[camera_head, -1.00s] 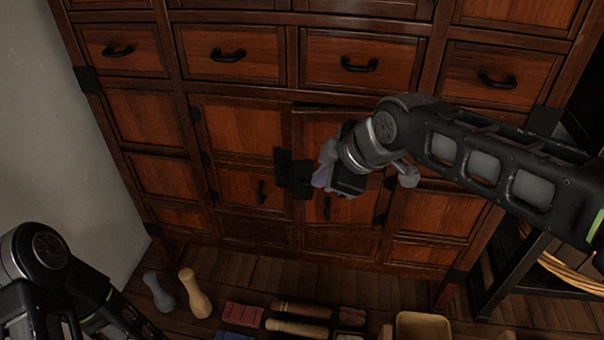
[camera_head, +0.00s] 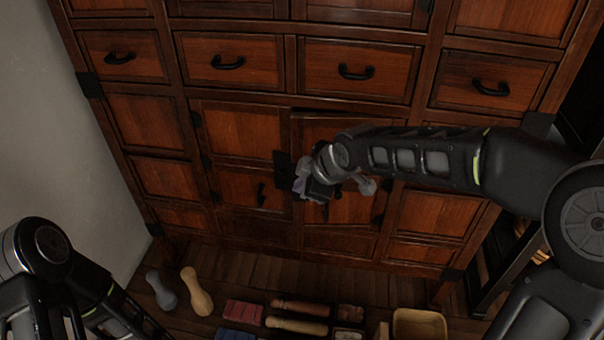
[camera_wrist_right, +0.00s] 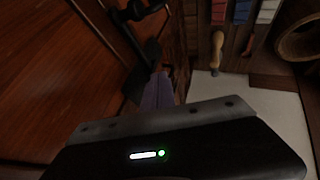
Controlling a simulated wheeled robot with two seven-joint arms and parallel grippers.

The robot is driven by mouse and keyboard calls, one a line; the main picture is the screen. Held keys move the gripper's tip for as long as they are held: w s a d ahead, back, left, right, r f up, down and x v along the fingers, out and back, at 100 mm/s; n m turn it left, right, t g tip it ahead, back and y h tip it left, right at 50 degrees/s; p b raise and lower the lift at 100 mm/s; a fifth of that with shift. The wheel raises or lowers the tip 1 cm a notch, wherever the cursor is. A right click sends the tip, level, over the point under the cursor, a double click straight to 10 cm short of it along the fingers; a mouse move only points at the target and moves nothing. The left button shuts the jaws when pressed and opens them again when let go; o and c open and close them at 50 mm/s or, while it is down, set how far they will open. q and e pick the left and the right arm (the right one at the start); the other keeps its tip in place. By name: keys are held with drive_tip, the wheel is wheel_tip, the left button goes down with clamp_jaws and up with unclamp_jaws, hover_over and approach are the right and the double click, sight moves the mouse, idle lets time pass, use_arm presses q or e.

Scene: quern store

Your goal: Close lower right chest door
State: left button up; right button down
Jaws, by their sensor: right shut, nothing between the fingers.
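The lower right chest door (camera_head: 352,207) is a reddish-brown panelled door in the lower middle of the chest. Its top edge sits slightly askew with a dark line above, so it looks a little ajar. My right gripper (camera_head: 299,188) is shut and empty at the door's left edge, by the black latch plate; I cannot tell whether it touches. My right forearm hides much of the door's middle. In the right wrist view the purple fingertips (camera_wrist_right: 158,92) are together, beside dark metal fittings. Of my left arm, only links show at lower left.
The lower left door (camera_head: 240,130) beside it looks flush. Drawers with black handles run above. On the floor in front lie a wooden bowling-pin-like piece (camera_head: 196,292), a grey one (camera_head: 160,290), rolling-pin-like tools (camera_head: 297,327) and a tan tray (camera_head: 420,324). A pale wall stands left.

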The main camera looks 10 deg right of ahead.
drive_tip(key=shift+w+d, duration=0.15)
drive_tip(key=shift+w, duration=0.6)
drive_tip(key=w, duration=0.1)
drive_tip(key=w+b, duration=0.1)
drive_tip(key=w+d+m, duration=0.1)
drive_tip(key=shift+w+r+h+b, duration=0.1)
drive_tip(key=shift+w+h+b, duration=0.3)
drive_tip(key=shift+a, duration=0.1)
